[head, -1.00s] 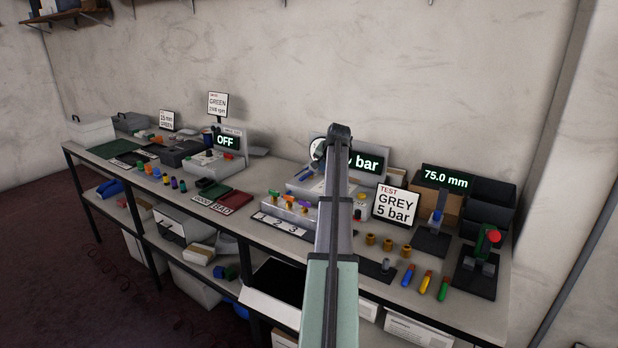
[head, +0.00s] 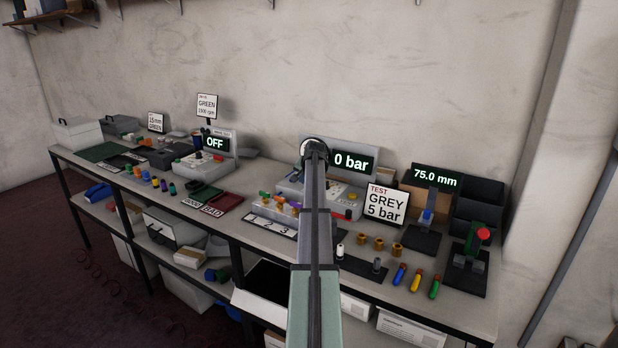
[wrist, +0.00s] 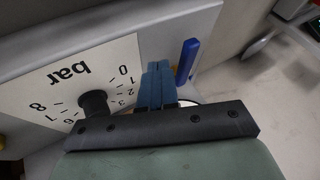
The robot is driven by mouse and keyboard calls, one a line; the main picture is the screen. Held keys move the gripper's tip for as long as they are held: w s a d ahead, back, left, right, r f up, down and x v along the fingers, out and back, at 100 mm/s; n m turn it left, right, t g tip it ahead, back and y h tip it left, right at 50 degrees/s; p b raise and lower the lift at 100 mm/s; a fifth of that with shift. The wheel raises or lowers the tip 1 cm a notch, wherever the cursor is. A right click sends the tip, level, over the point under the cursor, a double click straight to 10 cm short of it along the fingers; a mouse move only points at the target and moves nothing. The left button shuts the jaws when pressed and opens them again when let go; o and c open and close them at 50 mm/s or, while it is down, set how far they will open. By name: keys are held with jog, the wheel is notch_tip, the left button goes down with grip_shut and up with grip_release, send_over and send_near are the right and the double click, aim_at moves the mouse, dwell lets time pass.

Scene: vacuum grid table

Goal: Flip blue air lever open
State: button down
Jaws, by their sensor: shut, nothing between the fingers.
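The blue air lever (wrist: 187,60) stands out at the edge of the pressure station's grey box in the wrist view. My gripper (wrist: 158,66) has its two blue fingers shut together with nothing between them. The fingertips are just left of the lever, with a narrow gap showing. In the head view my arm hides both the fingertips and the lever. The station's display (head: 351,162) reads 0 bar. Its dial plate (wrist: 112,62), marked in bar, and a black knob (wrist: 93,102) lie left of the fingers in the wrist view.
A rack with coloured pieces (head: 277,203) is in front. Brass fittings (head: 379,243) and coloured tubes (head: 415,280) lie at the right front. A bare light surface (wrist: 280,110) shows right of the lever.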

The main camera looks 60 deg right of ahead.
jog(key=shift+w, duration=1)
